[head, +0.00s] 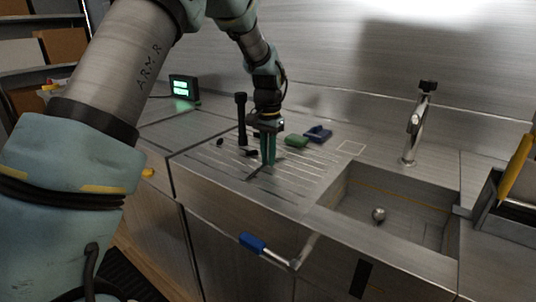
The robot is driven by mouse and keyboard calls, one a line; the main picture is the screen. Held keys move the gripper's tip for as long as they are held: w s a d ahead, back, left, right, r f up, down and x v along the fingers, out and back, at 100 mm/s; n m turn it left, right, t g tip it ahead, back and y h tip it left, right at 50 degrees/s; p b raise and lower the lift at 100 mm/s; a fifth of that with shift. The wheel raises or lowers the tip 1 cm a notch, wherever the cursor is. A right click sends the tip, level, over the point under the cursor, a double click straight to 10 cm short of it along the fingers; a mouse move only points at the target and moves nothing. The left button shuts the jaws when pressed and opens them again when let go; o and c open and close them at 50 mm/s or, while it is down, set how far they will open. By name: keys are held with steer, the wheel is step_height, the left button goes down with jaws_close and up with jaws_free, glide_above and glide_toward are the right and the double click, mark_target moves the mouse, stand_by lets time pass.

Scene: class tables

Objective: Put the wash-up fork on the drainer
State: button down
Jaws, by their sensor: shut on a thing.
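My gripper (268,160), with teal fingers, points down over the grooved drainer (205,168) on the metal counter, left of the sink. It is shut on a thin dark item (257,173), which appears to be the fork. The item sticks out below the fingertips toward the lower left, low over the grooves. The fingers hide part of it, and its prongs are too small to make out. I cannot tell whether it touches the drainer.
A black upright item (241,118) stands close left of my gripper. A green block (297,141) and a blue item (318,134) lie to its right. The sink (400,190) holds a small round metal thing (378,215). A blue-handled item (252,243) is at the counter's front.

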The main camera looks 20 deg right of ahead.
steer(key=shift+f, duration=0.1)
steer(key=c, duration=1.3)
jaws_free()
steer(key=o, duration=0.4)
steer(key=shift+o, duration=0.2)
step_height(320, 180, up, 12)
steer(key=b, duration=0.1)
steer(key=shift+b, duration=0.3)
